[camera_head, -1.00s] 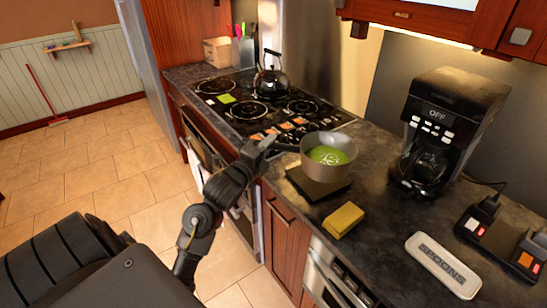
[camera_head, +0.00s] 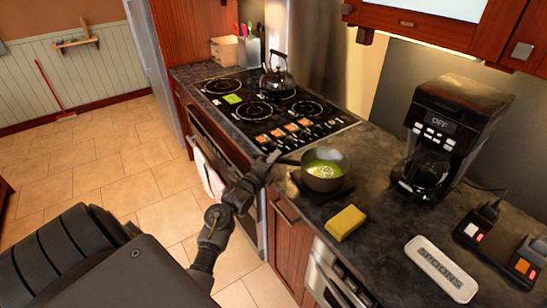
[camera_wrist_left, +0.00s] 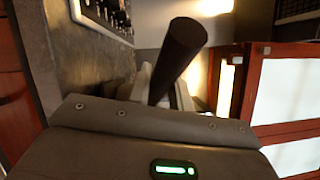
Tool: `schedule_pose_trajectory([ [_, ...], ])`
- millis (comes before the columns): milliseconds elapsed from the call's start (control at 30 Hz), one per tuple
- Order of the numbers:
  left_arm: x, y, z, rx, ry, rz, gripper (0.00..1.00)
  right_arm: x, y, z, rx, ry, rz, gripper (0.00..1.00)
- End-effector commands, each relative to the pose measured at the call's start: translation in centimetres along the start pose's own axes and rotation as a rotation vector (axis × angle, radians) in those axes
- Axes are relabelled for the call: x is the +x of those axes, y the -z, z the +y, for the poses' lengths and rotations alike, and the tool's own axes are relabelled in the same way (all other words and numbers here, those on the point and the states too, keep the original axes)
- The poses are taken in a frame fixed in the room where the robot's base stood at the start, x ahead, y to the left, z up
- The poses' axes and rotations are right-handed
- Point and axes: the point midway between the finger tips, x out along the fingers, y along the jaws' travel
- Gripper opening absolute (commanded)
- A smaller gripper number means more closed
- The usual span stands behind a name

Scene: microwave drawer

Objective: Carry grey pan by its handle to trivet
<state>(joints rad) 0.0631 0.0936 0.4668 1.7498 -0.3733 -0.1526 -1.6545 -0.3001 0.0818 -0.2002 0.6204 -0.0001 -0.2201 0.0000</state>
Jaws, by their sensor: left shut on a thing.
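The grey pan (camera_head: 323,180) holds green soup and is level over the dark square trivet (camera_head: 319,198) on the counter. It sits very low there; I cannot tell whether its base touches the trivet. My left gripper (camera_head: 268,162) is shut on the pan's dark handle (camera_head: 289,161), at the left of the pan by the counter edge. In the left wrist view the handle (camera_wrist_left: 180,58) sticks up from between the fingers. The pan's body is out of that view. My right gripper is not in view.
The stove (camera_head: 270,108) with a black kettle (camera_head: 277,77) is behind the pan. A yellow sponge (camera_head: 345,222) lies in front of it. A coffee maker (camera_head: 450,135), a spoon rest (camera_head: 440,269) and a power strip (camera_head: 500,243) are to the right.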

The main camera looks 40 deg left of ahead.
Motion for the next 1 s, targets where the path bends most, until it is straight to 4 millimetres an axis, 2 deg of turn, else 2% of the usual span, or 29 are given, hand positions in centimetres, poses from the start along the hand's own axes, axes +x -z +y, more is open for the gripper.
schedule_pose_trajectory([
  [367,0.0,0.1,0.2,0.000,0.008,-0.002,0.00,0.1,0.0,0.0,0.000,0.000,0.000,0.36],
  [400,-0.1,0.1,0.4,0.001,0.001,0.000,0.23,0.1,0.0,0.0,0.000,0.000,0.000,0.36],
  [567,-0.1,0.1,0.4,0.000,0.001,0.000,0.42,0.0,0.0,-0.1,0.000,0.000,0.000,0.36],
  [867,0.0,0.1,0.1,0.000,0.002,0.000,0.42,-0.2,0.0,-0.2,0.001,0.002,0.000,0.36],
  [1000,-1.6,0.1,0.5,0.003,0.000,0.000,0.42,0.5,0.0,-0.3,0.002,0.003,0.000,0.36],
])
